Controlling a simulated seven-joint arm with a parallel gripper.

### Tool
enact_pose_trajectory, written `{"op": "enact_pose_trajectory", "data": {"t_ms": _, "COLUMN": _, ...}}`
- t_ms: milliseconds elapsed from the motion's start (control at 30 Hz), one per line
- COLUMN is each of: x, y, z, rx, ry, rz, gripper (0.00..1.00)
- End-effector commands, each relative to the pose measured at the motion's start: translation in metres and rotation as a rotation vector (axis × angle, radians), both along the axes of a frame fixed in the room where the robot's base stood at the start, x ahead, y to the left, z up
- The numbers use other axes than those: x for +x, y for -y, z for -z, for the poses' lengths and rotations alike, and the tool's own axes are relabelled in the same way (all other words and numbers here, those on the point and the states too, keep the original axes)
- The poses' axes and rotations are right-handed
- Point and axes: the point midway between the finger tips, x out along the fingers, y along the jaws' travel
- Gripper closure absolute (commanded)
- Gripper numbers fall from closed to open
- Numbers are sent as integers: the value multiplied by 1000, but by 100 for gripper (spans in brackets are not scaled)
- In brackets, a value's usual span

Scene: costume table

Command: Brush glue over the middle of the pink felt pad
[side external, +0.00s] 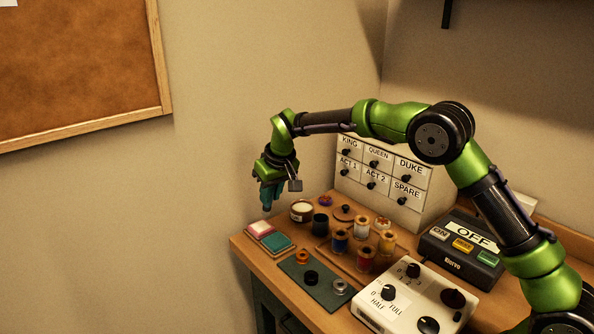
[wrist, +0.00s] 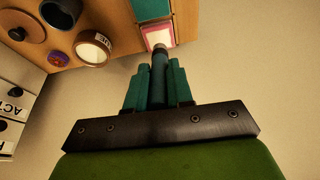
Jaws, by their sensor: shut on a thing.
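My gripper (side external: 268,192) is shut on a dark brush (wrist: 159,72) that points down between its teal fingers. The brush's pale tip overlaps the pink felt pad's edge in the wrist view; I cannot tell whether it touches. The pink felt pad (side external: 258,227) lies at the table's left corner, next to a teal pad (side external: 278,241); the pink pad also shows in the wrist view (wrist: 155,35). In the side view the brush tip is just above the pink pad. An open jar with cream-coloured contents (side external: 302,210) stands right of the pads.
A dark cup (side external: 320,224) and a brown knobbed lid (side external: 344,213) stand by the jar. Several thread spools (side external: 361,228) stand behind a green mat (side external: 314,290). A labelled drawer cabinet (side external: 380,178), a switch box (side external: 461,250) and a white knob box (side external: 410,300) fill the right side.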

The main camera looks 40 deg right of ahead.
Motion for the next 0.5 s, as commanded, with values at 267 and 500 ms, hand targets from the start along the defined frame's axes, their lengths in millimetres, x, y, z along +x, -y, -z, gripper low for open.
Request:
{"op": "enact_pose_trajectory", "data": {"t_ms": 267, "x": 0, "y": 0, "z": -1, "rx": 0, "ry": 0, "rz": 0, "gripper": 100}}
{"op": "enact_pose_trajectory", "data": {"t_ms": 500, "x": 1, "y": 0, "z": -12, "rx": 0, "ry": 2, "rz": 0, "gripper": 100}}
